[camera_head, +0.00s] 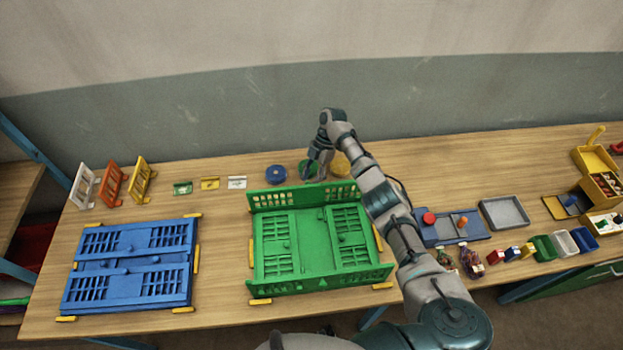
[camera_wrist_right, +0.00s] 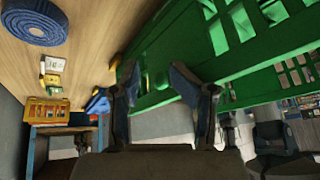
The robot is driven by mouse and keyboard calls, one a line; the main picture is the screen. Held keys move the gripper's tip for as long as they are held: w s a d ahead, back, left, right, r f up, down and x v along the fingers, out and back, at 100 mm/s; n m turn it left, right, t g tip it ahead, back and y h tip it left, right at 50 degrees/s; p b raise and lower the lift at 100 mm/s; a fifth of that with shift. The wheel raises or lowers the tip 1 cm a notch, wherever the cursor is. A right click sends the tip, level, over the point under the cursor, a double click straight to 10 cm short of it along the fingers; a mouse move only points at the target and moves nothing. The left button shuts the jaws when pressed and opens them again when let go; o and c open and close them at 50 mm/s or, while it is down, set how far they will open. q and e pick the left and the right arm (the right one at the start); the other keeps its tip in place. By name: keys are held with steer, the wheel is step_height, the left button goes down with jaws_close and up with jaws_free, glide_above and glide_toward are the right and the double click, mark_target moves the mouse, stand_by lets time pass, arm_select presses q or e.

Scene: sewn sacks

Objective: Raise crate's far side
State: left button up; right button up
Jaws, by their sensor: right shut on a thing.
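The green crate (camera_head: 310,245) sits on the table in the middle of the head view. Its far side (camera_head: 275,199) stands up, and its near side (camera_head: 320,283) also shows as a raised wall. Two slotted panels lie folded flat inside. My right gripper (camera_head: 317,172) reaches over from the right and is at the top of the far side. In the right wrist view, my right gripper (camera_wrist_right: 158,85) is shut on the green far side (camera_wrist_right: 155,97), with a finger on either side of it. The grip is small in the head view. My left gripper is not in view.
A folded blue crate (camera_head: 130,265) lies to the left. A blue disc (camera_head: 276,174), a green disc (camera_head: 308,168) and a yellow disc (camera_head: 341,165) lie behind the green crate. Bare table separates the crates.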

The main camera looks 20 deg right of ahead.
steer(key=v, duration=0.7)
steer(key=shift+w, duration=0.15)
